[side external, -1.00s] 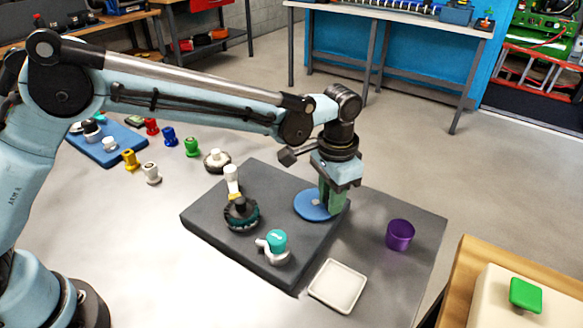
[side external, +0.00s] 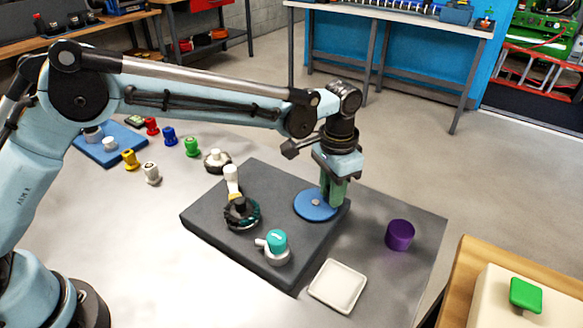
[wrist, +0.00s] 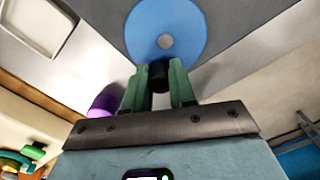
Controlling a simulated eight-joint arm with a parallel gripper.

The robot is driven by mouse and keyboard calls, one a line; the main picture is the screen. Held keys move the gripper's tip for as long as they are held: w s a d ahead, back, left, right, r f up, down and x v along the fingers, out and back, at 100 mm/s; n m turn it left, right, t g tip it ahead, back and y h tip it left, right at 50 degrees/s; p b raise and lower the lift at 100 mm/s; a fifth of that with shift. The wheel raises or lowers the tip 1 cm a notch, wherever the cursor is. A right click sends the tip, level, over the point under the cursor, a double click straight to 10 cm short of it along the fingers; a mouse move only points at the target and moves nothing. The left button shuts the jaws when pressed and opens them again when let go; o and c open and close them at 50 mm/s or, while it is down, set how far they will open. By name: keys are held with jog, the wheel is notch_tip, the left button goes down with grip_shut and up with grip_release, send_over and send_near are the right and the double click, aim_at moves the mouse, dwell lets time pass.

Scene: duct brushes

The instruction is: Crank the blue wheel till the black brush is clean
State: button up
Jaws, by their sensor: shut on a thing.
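The blue wheel (side external: 312,206) lies flat on the right end of the dark grey base block (side external: 215,222), with a small grey hub at its centre. My gripper (side external: 335,193) points down at the wheel's edge on the far right side. In the wrist view the wheel (wrist: 150,25) shows with my gripper's green fingers (wrist: 158,80) shut on a dark crank knob (wrist: 158,76) at its rim. The black brush (side external: 241,213) is a dark round brush with teal bits among its bristles, under a white-topped handle (side external: 232,181). How much of it is coated cannot be told at this size.
A teal-capped knob (side external: 277,240) is on the block's front part. A white tray (side external: 338,286) and a purple cup (side external: 400,235) stand to the right. Several coloured pegs and a blue tray (side external: 110,151) are at the back left. A green button (side external: 525,295) is at the far right.

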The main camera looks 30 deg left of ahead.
jog(key=shift+w+a, duration=0.25)
jog(key=shift+w, duration=0.05)
jog(key=shift+w+a+r, duration=0.1)
jog(key=shift+w+a, duration=0.25)
jog(key=shift+a, duration=0.15)
jog(key=shift+a, duration=0.15)
jog(key=shift+w+a, duration=0.1)
jog(key=shift+a, duration=0.45)
